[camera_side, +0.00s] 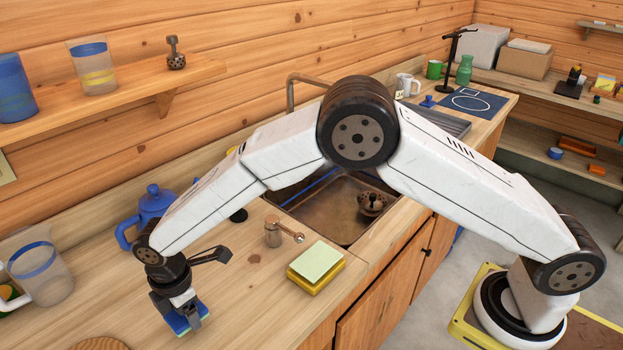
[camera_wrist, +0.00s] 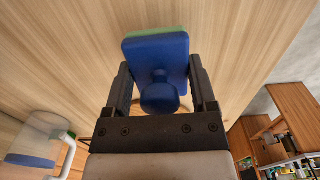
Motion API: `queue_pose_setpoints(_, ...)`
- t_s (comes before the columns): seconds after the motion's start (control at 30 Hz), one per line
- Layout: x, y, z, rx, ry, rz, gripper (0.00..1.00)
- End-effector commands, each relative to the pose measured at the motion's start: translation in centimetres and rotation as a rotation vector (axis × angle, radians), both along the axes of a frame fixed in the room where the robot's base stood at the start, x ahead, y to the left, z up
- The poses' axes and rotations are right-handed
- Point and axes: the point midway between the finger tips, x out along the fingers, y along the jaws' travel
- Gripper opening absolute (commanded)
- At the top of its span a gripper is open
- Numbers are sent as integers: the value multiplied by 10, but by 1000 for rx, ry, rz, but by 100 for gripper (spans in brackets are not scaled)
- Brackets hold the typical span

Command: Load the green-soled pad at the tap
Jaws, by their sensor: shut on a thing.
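My gripper (camera_side: 178,303) is shut on a blue pad (camera_side: 180,322) low over the left front of the wooden counter. In the wrist view the fingers (camera_wrist: 159,88) stand on either side of the pad (camera_wrist: 150,52), with its round blue knob toward the camera. A green edge of its sole shows at the far side. I cannot tell whether the pad touches the counter. A bent metal tap pipe (camera_side: 291,92) rises behind the sink (camera_side: 327,212), partly hidden by my arm. A short metal fitting with a side knob (camera_side: 273,234) stands on the counter left of the sink.
A yellow block with a pale green top (camera_side: 316,268) lies at the counter's front, beside the sink. A blue teapot (camera_side: 152,203) stands behind my gripper, and a clear blue-banded pitcher (camera_side: 42,275) is at left. A dark metal piece (camera_side: 372,203) lies in the sink.

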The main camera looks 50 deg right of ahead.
Motion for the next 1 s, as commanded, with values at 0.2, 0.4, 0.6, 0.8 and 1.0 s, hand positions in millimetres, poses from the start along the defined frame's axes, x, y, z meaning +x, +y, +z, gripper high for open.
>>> queue_pose_setpoints(0.2, -1, 0, -25, -1, 1, 0, 9)
queue_pose_setpoints(0.4, 0, 0, -29, 0, 0, 0, 9)
queue_pose_setpoints(0.6, 0, 0, -30, 0, 1, 0, 9)
queue_pose_setpoints(0.8, 0, 0, -32, 0, 0, 0, 98)
queue_pose_setpoints(1.0, 0, 0, -32, 0, 0, 0, 100)
